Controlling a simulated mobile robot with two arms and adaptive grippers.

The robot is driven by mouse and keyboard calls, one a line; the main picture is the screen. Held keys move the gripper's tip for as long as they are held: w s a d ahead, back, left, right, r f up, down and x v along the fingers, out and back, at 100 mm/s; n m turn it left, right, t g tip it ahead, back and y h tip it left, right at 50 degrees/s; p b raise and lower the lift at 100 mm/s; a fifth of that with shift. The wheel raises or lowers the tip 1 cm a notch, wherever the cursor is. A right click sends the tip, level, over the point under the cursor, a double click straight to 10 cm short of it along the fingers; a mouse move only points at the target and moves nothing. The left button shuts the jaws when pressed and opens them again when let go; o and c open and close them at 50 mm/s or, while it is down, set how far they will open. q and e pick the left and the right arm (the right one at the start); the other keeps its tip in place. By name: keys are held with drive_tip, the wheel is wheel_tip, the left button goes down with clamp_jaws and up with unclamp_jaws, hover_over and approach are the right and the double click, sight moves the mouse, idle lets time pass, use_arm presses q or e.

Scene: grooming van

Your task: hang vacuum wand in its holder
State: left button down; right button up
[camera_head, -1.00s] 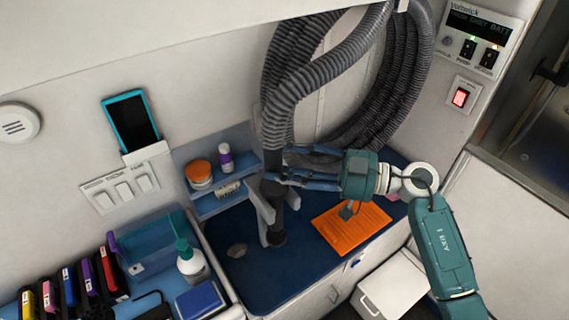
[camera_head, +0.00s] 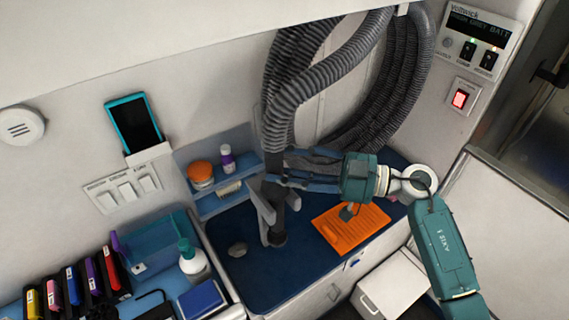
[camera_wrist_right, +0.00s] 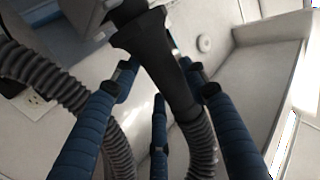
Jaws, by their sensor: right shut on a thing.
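The black vacuum wand (camera_head: 279,222) hangs roughly upright below the grey ribbed hose (camera_head: 282,105). The light grey two-pronged holder (camera_head: 262,208) stands at the wand, with a prong on each side of it in the head view. I cannot tell whether the wand rests on the prongs. My right gripper (camera_head: 276,172) reaches in from the right, its blue fingers shut around the wand's upper part, just above the holder. In the right wrist view the black wand (camera_wrist_right: 160,62) lies between the fingers. My left gripper is not in view.
A small shelf (camera_head: 213,205) with jars is behind. A white spray bottle (camera_head: 193,263) stands lower left.

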drive_tip(key=shift+f, duration=0.55)
idle(0.4)
drive_tip(key=o, duration=2.1)
drive_tip(key=shift+f, duration=0.15)
drive_tip(key=shift+p+v, duration=1.45)
drive_tip(key=shift+v, duration=3.55)
